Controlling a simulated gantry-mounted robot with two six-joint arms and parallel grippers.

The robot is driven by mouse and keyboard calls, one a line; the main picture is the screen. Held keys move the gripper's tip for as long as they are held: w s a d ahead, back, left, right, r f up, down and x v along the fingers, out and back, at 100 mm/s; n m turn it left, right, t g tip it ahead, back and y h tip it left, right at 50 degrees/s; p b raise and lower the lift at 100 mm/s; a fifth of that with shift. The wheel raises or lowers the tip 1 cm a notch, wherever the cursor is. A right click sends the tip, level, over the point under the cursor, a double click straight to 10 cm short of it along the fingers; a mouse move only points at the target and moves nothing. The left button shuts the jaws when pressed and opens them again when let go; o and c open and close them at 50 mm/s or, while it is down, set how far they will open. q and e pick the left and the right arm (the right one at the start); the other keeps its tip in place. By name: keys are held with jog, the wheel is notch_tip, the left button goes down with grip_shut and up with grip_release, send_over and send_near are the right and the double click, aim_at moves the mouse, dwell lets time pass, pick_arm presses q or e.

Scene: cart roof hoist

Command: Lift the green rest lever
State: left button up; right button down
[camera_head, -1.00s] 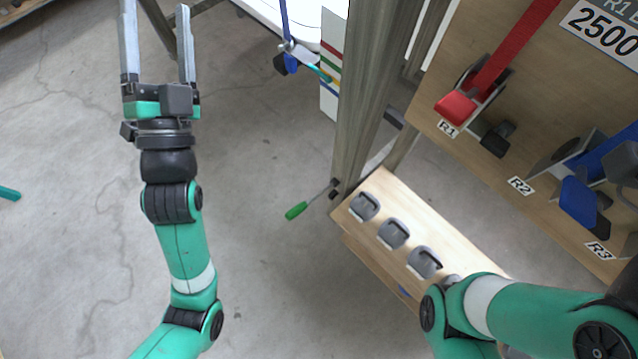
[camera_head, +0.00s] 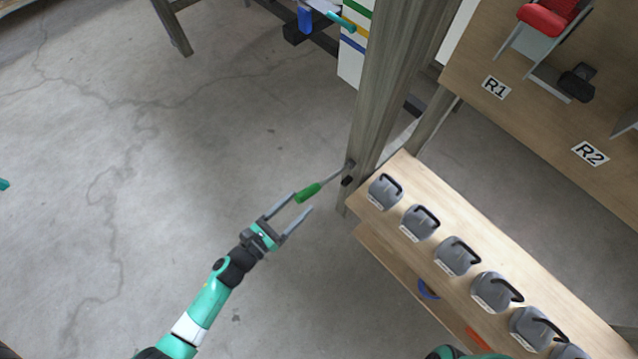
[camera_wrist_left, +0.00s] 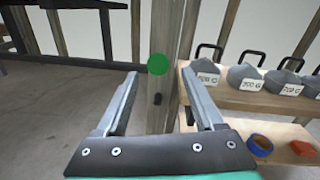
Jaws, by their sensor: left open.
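The green rest lever (camera_head: 308,192) has a green grip on a thin metal rod that is fixed to the wooden post. The rod slants down and left from the post. My left gripper (camera_head: 295,203) is open, with its two fingers pointing at the lever's grip from the lower left. In the left wrist view the green grip (camera_wrist_left: 158,64) shows end-on as a round disc. It sits ahead of and a little above the tips of the open left gripper (camera_wrist_left: 160,85). Nothing is between the fingers. My right gripper is out of view.
The wooden post (camera_head: 385,90) stands just behind the lever. A wooden shelf (camera_head: 405,167) with several grey weights is to its right. A board (camera_head: 540,120) with labels R1 and R2 is at the upper right.

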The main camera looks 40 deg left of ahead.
aim_at(316, 186)
pick_arm(q)
jog(key=w, duration=0.3)
jog(key=w+b, duration=0.1)
jog(key=w, duration=0.1)
jog(key=w+d, duration=0.1)
jog(key=w, duration=0.2)
jog(key=shift+w+d+b, duration=0.1)
jog(key=shift+w+b, duration=0.2)
jog(key=shift+w, duration=0.05)
jog(key=shift+c, duration=0.2)
grip_shut()
dwell(0.7)
